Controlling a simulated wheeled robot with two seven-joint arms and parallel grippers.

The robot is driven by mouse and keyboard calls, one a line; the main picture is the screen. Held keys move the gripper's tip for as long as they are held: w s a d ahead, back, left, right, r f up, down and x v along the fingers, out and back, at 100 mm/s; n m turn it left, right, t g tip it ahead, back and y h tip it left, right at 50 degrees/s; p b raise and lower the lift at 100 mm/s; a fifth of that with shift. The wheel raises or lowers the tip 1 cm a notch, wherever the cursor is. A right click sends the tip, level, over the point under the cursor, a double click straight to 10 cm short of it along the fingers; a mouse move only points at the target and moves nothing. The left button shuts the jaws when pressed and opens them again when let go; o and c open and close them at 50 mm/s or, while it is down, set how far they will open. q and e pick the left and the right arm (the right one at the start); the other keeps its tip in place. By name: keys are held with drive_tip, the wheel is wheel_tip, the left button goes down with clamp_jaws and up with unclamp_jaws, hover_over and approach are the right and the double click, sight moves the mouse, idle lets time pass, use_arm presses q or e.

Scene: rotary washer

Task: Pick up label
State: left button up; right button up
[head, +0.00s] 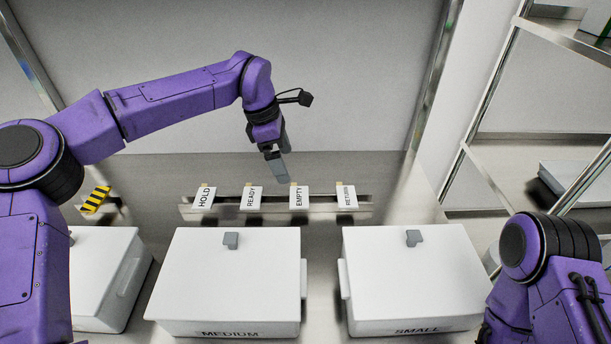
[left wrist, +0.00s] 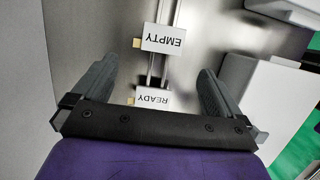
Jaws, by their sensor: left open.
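Several white labels stand in a row on a metal rail (head: 273,208) behind the boxes in the head view. From left to right they are the HOLD label (head: 203,197), the READY label (head: 252,198), the EMPTY label (head: 299,198) and the RETURN-like label (head: 346,197), whose word is small. Each has a small tan tab. My left gripper (head: 277,170) is above and behind the row, near READY and EMPTY. In the left wrist view its fingers are apart and empty, with the EMPTY label (left wrist: 163,39) and READY label (left wrist: 153,98) upside down between and beyond them.
White lidded boxes stand in front of the rail: the MEDIUM box (head: 228,278), the SMALL box (head: 410,275) and another box (head: 103,275) at left. A metal shelf rack (head: 540,135) is at right. My right arm shows at lower right, its gripper out of view.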

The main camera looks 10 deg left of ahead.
sight(299, 196)
use_arm(q)
drive_tip(key=p+x, duration=0.1)
drive_tip(key=x, duration=0.3)
drive_tip(key=p+x, duration=0.2)
drive_tip(key=x, duration=0.3)
drive_tip(key=shift+s+d, duration=0.25)
drive_tip(key=shift+s, duration=0.05)
drive_tip(key=shift+d+f, duration=0.1)
drive_tip(key=shift+f, duration=0.35)
drive_tip(key=c, duration=0.9)
